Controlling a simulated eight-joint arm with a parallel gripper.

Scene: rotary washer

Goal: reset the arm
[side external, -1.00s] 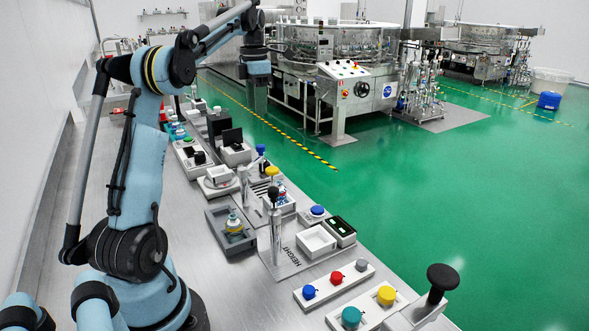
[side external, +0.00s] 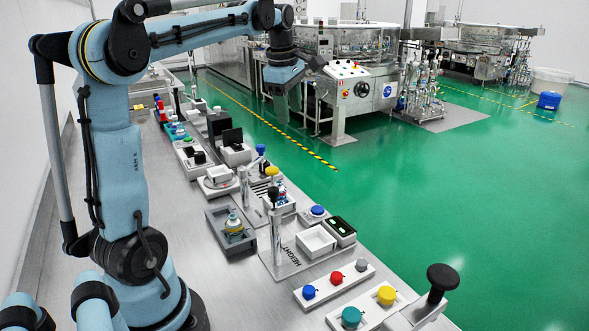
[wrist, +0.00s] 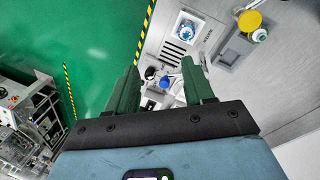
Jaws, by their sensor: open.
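My blue arm stands at the left of the side external view. My gripper (side external: 288,100) hangs from the wrist high above the bench, near its far edge and in front of the washer machine. In the wrist view my gripper (wrist: 168,88) shows two green fingers spread apart with nothing between them. Below the fingers lie the bench and green floor. No object touches the fingers.
The steel bench (side external: 205,275) carries a grey tray (side external: 212,222) with a small bottle, a height stand (side external: 275,230), and button panels (side external: 335,285). The washer (side external: 345,45) stands behind. Green floor (side external: 450,190) is clear at right.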

